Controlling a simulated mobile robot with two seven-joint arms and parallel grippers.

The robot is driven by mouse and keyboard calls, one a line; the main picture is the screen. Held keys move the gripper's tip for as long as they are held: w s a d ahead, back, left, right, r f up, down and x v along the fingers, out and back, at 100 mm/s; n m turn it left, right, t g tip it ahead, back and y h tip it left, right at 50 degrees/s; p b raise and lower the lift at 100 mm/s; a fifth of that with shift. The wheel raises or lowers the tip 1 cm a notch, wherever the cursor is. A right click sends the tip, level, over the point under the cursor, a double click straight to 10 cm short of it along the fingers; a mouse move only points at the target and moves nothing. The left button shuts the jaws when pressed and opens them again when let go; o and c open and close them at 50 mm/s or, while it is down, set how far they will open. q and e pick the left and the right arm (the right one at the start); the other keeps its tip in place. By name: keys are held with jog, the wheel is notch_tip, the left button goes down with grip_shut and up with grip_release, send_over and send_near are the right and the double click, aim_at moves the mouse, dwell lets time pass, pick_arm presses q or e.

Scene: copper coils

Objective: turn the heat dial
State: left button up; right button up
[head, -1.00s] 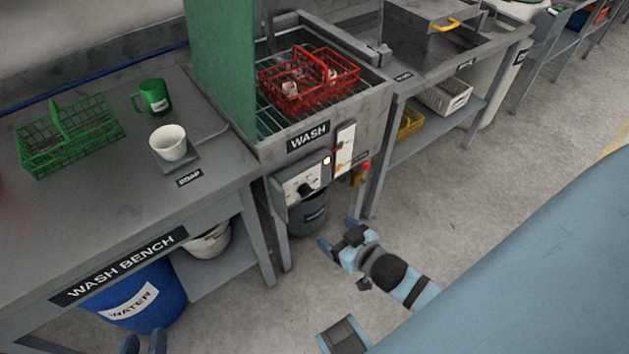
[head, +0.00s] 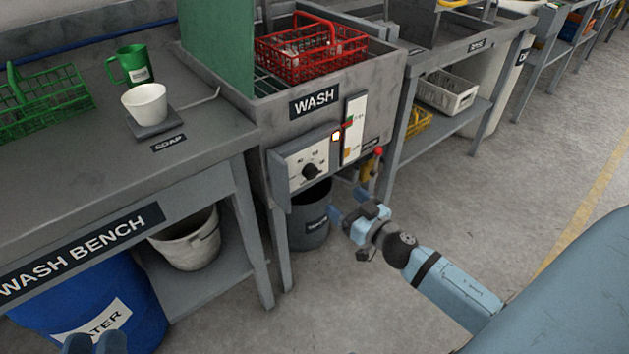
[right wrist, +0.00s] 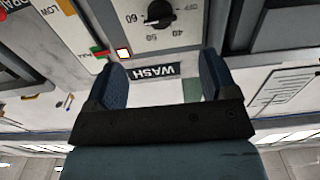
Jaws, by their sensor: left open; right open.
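The heat dial (head: 311,171) is a black knob on a pale scale plate, on the front of the wash unit (head: 377,108). It also shows upside down at the top of the right wrist view (right wrist: 160,12), with 60 and other numbers around it. My right gripper (head: 347,202) is open and empty, below and to the right of the dial and apart from it. Its two blue fingers (right wrist: 160,85) point toward the panel in the wrist view. My left gripper (head: 95,343) is partly visible at the bottom left edge, open, far from the dial.
A lit lamp (head: 336,135) and a level gauge (head: 354,128) are right of the dial. A red-topped yellow fitting (head: 373,163) is close to my right gripper. A red basket (head: 310,52) sits in the unit. A dark bucket (head: 308,228) stands below. Floor at right is clear.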

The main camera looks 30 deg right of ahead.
aim_at(315, 177)
jog(key=w, duration=0.8)
jog(key=w+a, duration=0.1)
jog(key=w, duration=0.3)
jog(key=shift+b, duration=0.35)
jog(key=c, duration=0.9)
